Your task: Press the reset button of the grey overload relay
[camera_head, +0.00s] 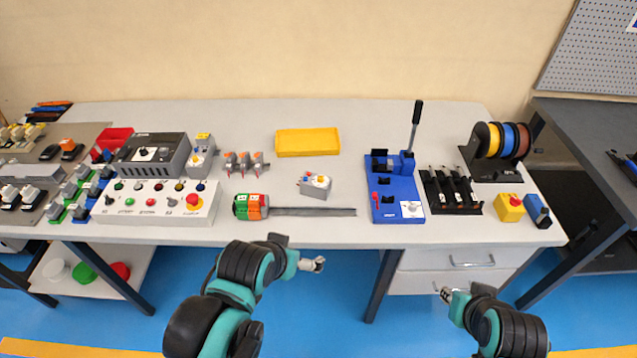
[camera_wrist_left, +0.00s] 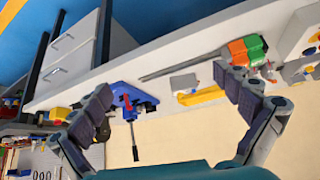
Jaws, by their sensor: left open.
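A small grey relay-like box (camera_head: 314,188) with a blue button, a yellow-and-white dial and a red spot on top lies alone near the middle of the bench. It also shows in the left wrist view as a plain grey block (camera_wrist_left: 183,82) between my spread fingers, some way off. A similar grey unit (camera_head: 201,158) stands further left beside a dark grey device; I cannot tell their labels apart. My left gripper (camera_head: 318,264) is open and empty in front of the bench edge, below the grey box. My right gripper (camera_head: 447,294) is in front of the drawers, its jaws too small to judge.
A grey rail (camera_head: 313,211) with green and orange blocks (camera_head: 251,206) lies in front of the box. A yellow tray (camera_head: 308,142) is behind it. A blue lever tool (camera_head: 396,190) stands right. A white button panel (camera_head: 155,203) is left. Bare bench surrounds the box.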

